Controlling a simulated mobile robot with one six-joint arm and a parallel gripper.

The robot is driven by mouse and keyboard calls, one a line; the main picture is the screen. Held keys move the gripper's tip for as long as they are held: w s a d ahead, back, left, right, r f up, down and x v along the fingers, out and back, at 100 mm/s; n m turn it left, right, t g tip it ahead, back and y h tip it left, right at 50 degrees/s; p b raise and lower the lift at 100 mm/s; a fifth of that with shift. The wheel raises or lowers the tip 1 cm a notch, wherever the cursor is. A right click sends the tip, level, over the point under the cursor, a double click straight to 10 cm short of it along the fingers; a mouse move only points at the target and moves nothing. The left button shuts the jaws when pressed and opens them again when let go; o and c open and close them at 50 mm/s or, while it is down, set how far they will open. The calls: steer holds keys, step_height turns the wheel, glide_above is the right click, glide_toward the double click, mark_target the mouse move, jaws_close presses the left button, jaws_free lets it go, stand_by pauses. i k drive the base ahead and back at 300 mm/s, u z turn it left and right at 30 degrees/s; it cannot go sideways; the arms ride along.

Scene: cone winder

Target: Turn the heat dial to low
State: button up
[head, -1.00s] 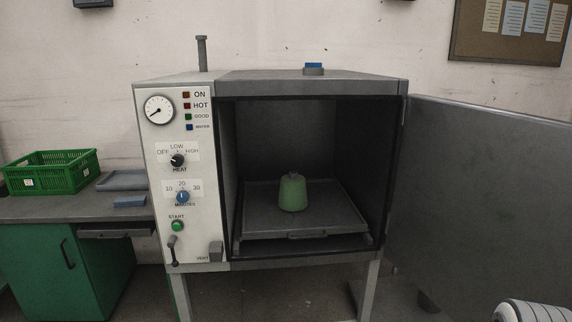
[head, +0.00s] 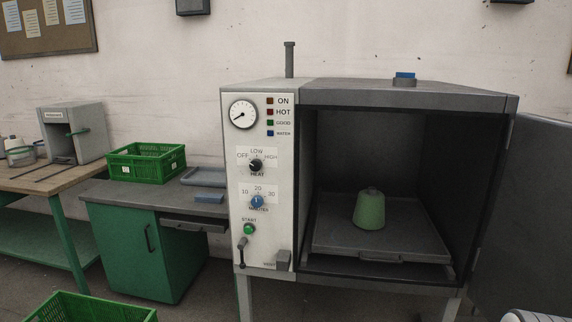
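The heat dial (head: 255,165) is a black round knob on the white control panel (head: 283,214) at the left of the grey oven-like cabinet. The labels OFF, LOW and HIGH stand around its upper side and HEAT below it. The knob is small here, and I cannot tell for sure which label its pointer faces. The blue minutes dial (head: 257,202) is below it, and the green start button (head: 249,229) below that. My gripper is not in view.
The cabinet door (head: 528,215) stands open to the right. Inside, a green cone (head: 369,210) stands on a tray (head: 330,239). A green crate (head: 146,163) is on the bench at left, and another green crate (head: 100,308) is low in front. The floor before the cabinet looks clear.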

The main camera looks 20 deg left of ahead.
mark_target(256, 164)
steer(key=u, duration=0.55)
steer(key=i, duration=1.2)
steer(key=z, duration=0.05)
